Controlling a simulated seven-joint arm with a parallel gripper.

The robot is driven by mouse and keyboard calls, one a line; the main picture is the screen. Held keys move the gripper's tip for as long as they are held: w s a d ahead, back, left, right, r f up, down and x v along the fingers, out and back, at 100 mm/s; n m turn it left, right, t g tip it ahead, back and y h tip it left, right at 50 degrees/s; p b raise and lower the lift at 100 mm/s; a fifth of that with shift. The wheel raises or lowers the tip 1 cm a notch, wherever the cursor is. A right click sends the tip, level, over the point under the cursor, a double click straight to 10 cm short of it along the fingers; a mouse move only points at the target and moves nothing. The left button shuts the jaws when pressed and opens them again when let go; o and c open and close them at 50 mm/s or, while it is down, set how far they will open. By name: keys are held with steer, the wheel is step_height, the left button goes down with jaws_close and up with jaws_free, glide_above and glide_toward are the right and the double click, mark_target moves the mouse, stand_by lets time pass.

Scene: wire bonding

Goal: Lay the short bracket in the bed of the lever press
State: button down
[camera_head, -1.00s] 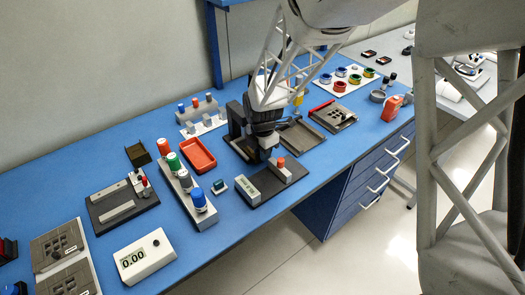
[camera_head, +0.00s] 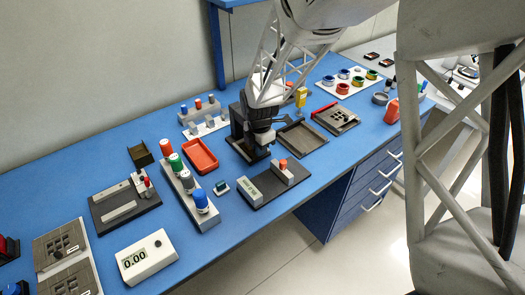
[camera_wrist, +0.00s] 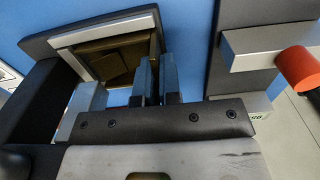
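The lever press (camera_head: 237,126), as I take it, is a black upright on a dark base beneath my arm at mid-bench. My gripper (camera_head: 264,152) points down at its front edge, hiding much of its bed. In the wrist view, the two narrow blue-grey fingers of my gripper (camera_wrist: 157,78) stand close together with a thin gap.
A dark board in front bears a readout (camera_head: 251,190) and a grey block with an orange-red knob (camera_head: 283,164); the knob also shows in the wrist view (camera_wrist: 299,67). A shallow brown tray (camera_head: 321,136) lies right of the press, a red tray (camera_head: 200,157) left.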

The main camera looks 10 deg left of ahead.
steer(key=shift+w+a, duration=0.25)
steer(key=shift+w, duration=0.05)
steer(key=shift+a, duration=0.1)
steer(key=c, duration=1.2)
jaws_free()
steer(key=shift+a, duration=0.1)
steer(key=shift+r, duration=0.1)
steer(key=shift+w+r, duration=0.1)
steer(key=shift+r, duration=0.7)
steer(key=r, duration=0.6)
steer(key=shift+s+d+r, duration=0.2)
steer(key=shift+s+d, duration=0.15)
steer(key=shift+d, duration=0.05)
